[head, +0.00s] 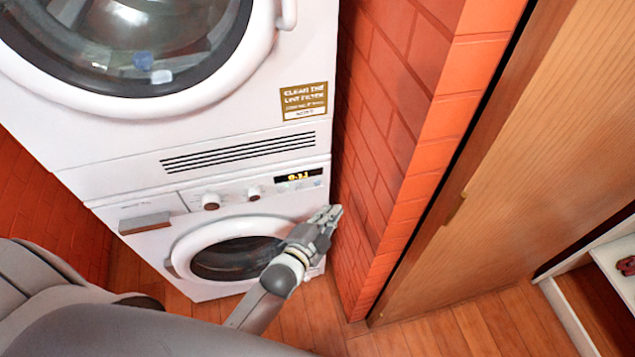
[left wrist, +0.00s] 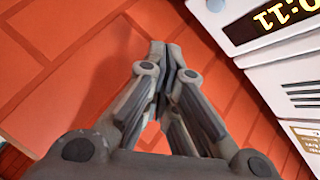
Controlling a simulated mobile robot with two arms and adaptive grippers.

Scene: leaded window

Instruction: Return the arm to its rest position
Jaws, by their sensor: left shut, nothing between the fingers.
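My left gripper (head: 326,219) is shut and empty. In the head view it is in front of the lower right part of the washing machine (head: 165,250), near the brick wall (head: 385,150). In the left wrist view its fingertips (left wrist: 167,48) meet, with the orange brick wall behind them. My left forearm comes up from the bottom of the head view. My right gripper is in neither view.
A dryer (head: 130,140) with a round glass door sits on top of the washer. The washer's display (left wrist: 270,18) shows at the upper right of the left wrist view. A wooden door (head: 530,150) stands right of the wall. Wooden floor (head: 470,325) lies open below.

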